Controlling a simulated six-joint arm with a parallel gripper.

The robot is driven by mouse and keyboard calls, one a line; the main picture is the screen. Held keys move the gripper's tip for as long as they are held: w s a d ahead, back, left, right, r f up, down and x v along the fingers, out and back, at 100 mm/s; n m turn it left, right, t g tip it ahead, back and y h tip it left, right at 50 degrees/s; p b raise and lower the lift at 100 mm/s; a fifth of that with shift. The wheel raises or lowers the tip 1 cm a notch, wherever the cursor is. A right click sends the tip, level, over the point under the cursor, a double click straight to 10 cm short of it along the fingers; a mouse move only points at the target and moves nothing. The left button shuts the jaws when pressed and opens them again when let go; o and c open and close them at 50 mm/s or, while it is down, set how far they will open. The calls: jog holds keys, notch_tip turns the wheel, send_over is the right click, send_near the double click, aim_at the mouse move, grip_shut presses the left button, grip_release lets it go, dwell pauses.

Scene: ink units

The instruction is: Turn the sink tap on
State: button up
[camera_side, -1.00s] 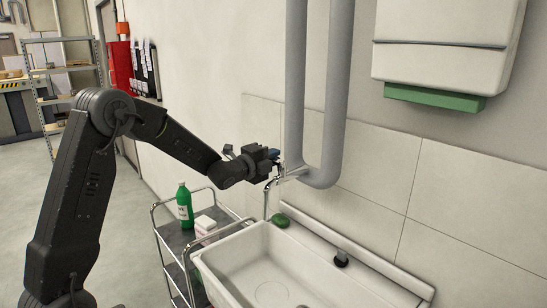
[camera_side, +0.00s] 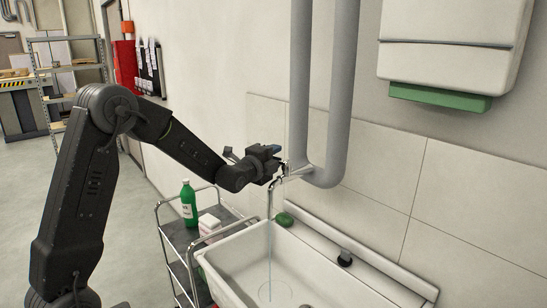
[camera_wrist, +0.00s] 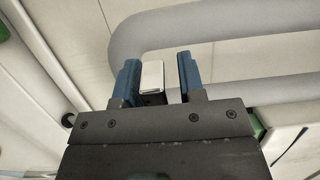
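The sink tap (camera_side: 270,200) is a thin metal spout on the wall above the sink (camera_side: 238,262). A thin stream of water (camera_side: 269,262) runs from it into the basin. My gripper (camera_side: 278,158) is at the tap's top, by the grey pipe. In the wrist view, my gripper's two blue fingers (camera_wrist: 157,78) are apart. A pale, flat tap lever (camera_wrist: 152,74) sits between them, close to the left finger, with a clear gap to the right finger. Whether it touches the left finger is hard to tell.
The grey U-shaped pipe (camera_side: 327,172) hangs just right of my gripper. A green soap (camera_side: 284,219) and a dark plug (camera_side: 344,258) lie on the sink's back ledge. A metal trolley (camera_side: 180,238) with a green bottle (camera_side: 188,203) stands left of the sink. A dispenser (camera_side: 450,55) hangs upper right.

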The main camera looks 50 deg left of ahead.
jog(key=v, duration=1.4)
jog(key=shift+w, duration=0.1)
jog(key=s+a+m+h, duration=0.2)
jog(key=a+m+h, duration=0.25)
jog(key=h, duration=0.25)
jog(key=w, duration=0.4)
jog(key=w+d, duration=0.1)
jog(key=w, duration=0.8)
jog(key=shift+w+d, duration=0.15)
jog(key=shift+w, duration=0.15)
grip_shut()
